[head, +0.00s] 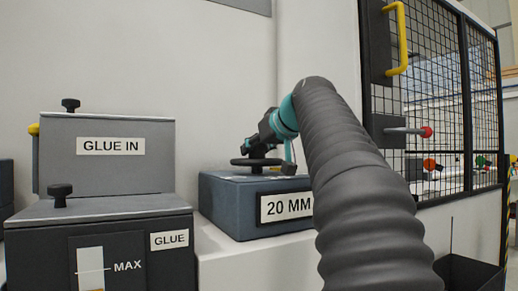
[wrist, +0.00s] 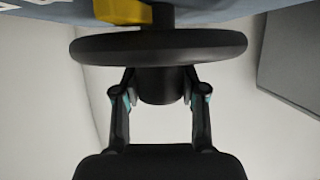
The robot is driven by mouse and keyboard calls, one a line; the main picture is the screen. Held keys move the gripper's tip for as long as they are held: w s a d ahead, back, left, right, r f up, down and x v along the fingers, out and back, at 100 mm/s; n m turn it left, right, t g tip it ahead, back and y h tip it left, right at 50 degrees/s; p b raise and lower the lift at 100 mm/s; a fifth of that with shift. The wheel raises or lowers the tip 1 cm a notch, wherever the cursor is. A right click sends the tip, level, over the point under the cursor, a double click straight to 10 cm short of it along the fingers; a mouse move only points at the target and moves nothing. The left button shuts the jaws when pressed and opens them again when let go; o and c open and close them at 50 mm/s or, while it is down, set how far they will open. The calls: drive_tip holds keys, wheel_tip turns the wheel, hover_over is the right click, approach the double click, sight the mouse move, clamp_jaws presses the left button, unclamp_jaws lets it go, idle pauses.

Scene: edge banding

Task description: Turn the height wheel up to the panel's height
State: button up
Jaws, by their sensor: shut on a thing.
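The height wheel (head: 243,162) is a dark disc with a hub, lying flat on top of a blue-grey box (head: 228,207). A label (head: 286,206) on the box's front reads "20 MM". My gripper (head: 268,146) reaches the wheel from above. In the wrist view the wheel (wrist: 105,47) spans the upper part, and the two fingers of my gripper (wrist: 160,88) are shut on its hub (wrist: 158,86), one on each side. A yellow part (wrist: 122,10) shows beyond the wheel. The panel cannot be made out in either view.
A grey "GLUE IN" box (head: 105,175) and a "GLUE" tank (head: 120,240) marked "MAX" stand at left. A black mesh guard (head: 425,80) with a yellow handle (head: 397,38) and a red knob (head: 426,132) stands at right. My arm hides the area right of the label.

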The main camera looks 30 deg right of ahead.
drive_tip(key=shift+a+h, duration=0.1)
drive_tip(key=shift+h, duration=0.2)
drive_tip(key=shift+r+m+h, duration=0.1)
drive_tip(key=shift+m+h, duration=0.2)
drive_tip(key=shift+m, duration=0.2)
drive_tip(key=shift+m+h+p, duration=0.4)
drive_tip(key=shift+m+h, duration=0.2)
drive_tip(key=o, duration=1.2)
drive_tip(key=shift+c, duration=0.2)
